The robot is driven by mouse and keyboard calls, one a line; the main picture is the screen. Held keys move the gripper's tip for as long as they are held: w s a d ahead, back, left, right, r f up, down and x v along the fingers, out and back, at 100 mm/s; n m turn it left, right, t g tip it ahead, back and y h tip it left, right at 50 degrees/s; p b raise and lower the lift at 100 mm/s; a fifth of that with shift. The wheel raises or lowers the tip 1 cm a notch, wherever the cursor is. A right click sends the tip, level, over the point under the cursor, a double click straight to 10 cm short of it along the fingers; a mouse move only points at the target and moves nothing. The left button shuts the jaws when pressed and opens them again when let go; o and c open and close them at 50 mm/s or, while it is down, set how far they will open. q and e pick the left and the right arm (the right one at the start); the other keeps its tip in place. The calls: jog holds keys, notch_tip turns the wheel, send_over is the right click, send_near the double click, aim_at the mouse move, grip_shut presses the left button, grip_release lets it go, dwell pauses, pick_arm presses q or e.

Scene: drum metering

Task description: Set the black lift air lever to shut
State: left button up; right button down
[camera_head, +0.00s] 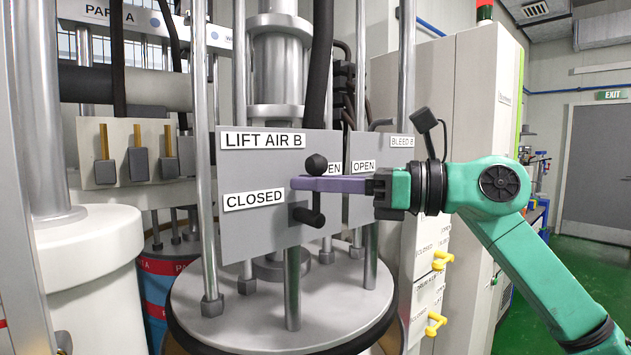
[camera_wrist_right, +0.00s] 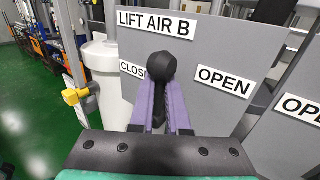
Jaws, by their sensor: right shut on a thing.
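The black lift air lever (camera_head: 317,164) with its ball knob stands on the grey LIFT AIR B panel (camera_head: 262,162). It points roughly upright, between the CLOSED label (camera_head: 254,200) on the left and the OPEN label, which is partly hidden in the head view. A black stub (camera_head: 309,217) shows below my fingers. My right gripper (camera_head: 303,184) has purple fingers, shut on the lever just below the knob. In the right wrist view the knob (camera_wrist_right: 161,66) sits at the tips of the fingers (camera_wrist_right: 160,92), with the OPEN label (camera_wrist_right: 224,82) to its right. My left gripper is not in view.
A second grey panel, labelled BLEED B (camera_head: 402,142), stands right behind the first. Metal posts (camera_head: 204,150) rise around a round steel plate (camera_head: 285,310). Yellow handles (camera_head: 436,323) stick out from a cabinet below my right arm. Green floor is open at the right.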

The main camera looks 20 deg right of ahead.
jog(key=shift+d+r, duration=0.1)
jog(key=shift+r, duration=0.35)
jog(key=shift+s+a+r+n+h+p, duration=0.2)
jog(key=shift+a+n+h+p, duration=0.15)
jog(key=shift+n+p, duration=0.55)
jog(key=a+f+n+h+p, duration=0.1)
jog(key=n+h+p, duration=0.1)
jog(key=s+a+f+n+h+p, duration=0.1)
jog(key=n+h+p, duration=0.1)
jog(key=p, duration=0.1)
jog(key=a+f+n+h+p, duration=0.1)
jog(key=n+h+p, duration=0.1)
jog(key=shift+s+a+f+n+h+p, duration=0.15)
jog(key=shift+a+f+n+h+p, duration=0.1)
jog(key=shift+a+n+h+p, duration=0.15)
jog(key=shift+s+a+f+n+h, duration=0.1)
jog(key=shift+a+f+n+h, duration=0.1)
jog(key=shift+f+n+h, duration=0.6)
jog(key=shift+a+f+n+h, duration=0.1)
jog(key=shift+f+n+h, duration=0.55)
jog(key=shift+h, duration=0.2)
jog(key=shift+f, duration=0.15)
